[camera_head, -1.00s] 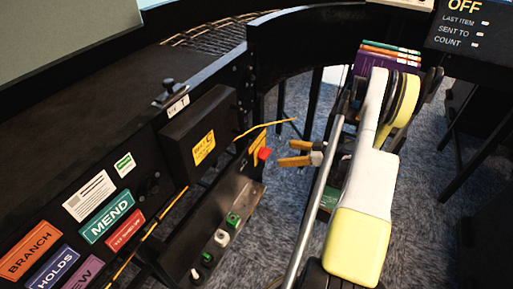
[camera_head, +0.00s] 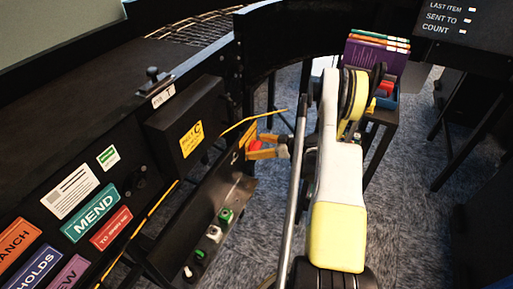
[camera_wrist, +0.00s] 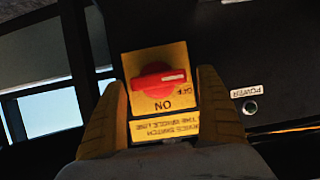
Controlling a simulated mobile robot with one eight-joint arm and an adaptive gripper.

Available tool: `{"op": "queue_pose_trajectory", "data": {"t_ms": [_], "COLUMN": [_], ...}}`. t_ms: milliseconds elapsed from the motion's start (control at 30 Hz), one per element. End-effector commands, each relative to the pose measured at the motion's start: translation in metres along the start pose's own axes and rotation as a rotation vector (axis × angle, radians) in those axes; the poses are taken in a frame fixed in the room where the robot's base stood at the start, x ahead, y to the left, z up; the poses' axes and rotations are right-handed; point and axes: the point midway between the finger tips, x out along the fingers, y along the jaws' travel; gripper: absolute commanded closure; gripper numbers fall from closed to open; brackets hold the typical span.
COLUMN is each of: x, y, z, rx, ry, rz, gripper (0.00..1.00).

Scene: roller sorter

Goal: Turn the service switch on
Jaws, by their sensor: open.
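The service switch (camera_wrist: 158,81) is a red rotary knob on a yellow plate (camera_wrist: 160,104) marked OFF and ON. In the wrist view the picture is upside down or tilted, and the white line on the knob points to the right, toward the OFF lettering. My gripper (camera_wrist: 158,110) is open, with one orange finger on each side of the yellow plate. I cannot tell whether the fingers touch the knob. In the head view the red knob (camera_head: 256,146) shows at the end of the black panel, and my gripper (camera_head: 266,148) is right at it.
A POWER label and round socket (camera_wrist: 250,107) sit beside the switch. In the head view, a black box with a yellow label (camera_head: 190,139) and a lower shelf with green and white buttons (camera_head: 215,233) are to the left.

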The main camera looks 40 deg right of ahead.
Motion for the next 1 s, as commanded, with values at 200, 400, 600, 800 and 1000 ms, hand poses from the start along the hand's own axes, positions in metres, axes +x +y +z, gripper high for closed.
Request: {"op": "queue_pose_trajectory", "data": {"t_ms": [200,400,600,800,1000], "x": [-0.0004,-0.0006,-0.0007,-0.0007,-0.0009], "y": [0.0001,0.0001,0.0006,0.0016,0.0036], "z": [-0.0002,-0.0002,-0.0002,-0.0005,-0.0001], "rx": [0.0,0.001,0.028,0.12,0.269], "ry": [0.0,0.0,0.0,0.0,-0.001], "rz": [0.0,0.0,-0.012,-0.051,-0.112], "gripper": [0.45,0.69,0.69,0.69,0.69]}}
